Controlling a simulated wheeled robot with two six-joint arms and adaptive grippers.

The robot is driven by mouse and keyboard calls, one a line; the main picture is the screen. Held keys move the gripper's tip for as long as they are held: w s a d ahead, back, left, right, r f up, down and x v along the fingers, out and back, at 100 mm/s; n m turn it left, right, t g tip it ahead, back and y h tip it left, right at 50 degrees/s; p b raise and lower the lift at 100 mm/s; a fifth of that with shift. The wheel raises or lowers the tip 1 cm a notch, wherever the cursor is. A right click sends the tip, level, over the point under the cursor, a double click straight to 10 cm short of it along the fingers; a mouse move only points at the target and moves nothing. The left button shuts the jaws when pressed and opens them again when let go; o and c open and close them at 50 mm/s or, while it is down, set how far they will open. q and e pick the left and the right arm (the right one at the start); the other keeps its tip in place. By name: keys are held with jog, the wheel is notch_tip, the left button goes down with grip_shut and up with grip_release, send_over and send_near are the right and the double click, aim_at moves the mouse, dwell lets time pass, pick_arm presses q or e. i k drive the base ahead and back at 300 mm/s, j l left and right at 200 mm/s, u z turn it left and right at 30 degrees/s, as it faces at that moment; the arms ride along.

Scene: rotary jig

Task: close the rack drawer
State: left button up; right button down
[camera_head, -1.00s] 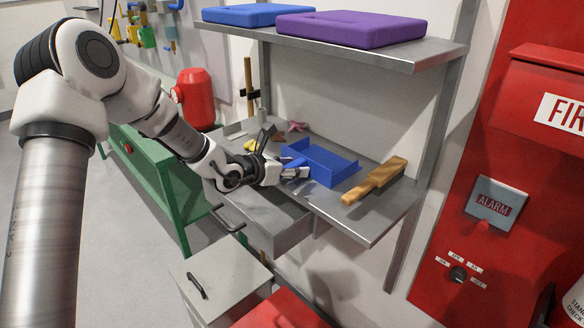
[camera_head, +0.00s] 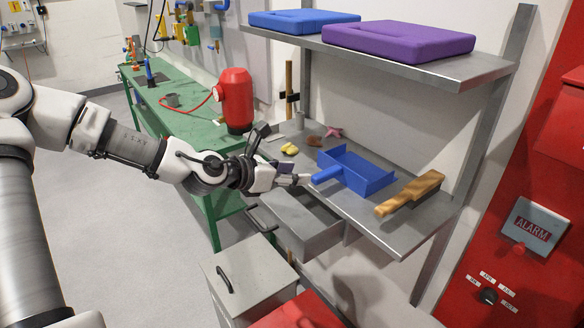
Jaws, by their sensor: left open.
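The rack drawer (camera_head: 306,238) hangs under the lower metal shelf of the rack (camera_head: 395,236) and is pulled out toward the front left. Its dark bar handle (camera_head: 262,219) shows at the drawer's front. My left gripper (camera_head: 283,172) is open and empty. In the picture it is above and behind the drawer's opening, by the handle of the blue dustpan (camera_head: 360,172); I cannot tell whether it touches the dustpan. The gripper and wrist hide part of the shelf's left edge. My right gripper does not show.
A wooden brush (camera_head: 410,193) and small bits lie on the lower shelf. Purple (camera_head: 398,40) and blue (camera_head: 302,20) cushions lie above. A grey bin (camera_head: 247,278) with a handle stands below the drawer. A green bench (camera_head: 172,122) holds a red canister (camera_head: 235,99).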

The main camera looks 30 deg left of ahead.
aim_at(305, 225)
jog(key=u, duration=1.25)
jog(key=i+j+z, duration=0.15)
jog(key=z, duration=0.3)
jog(key=i+j+z, duration=0.1)
jog(key=j+z, duration=0.2)
jog(key=z, duration=0.15)
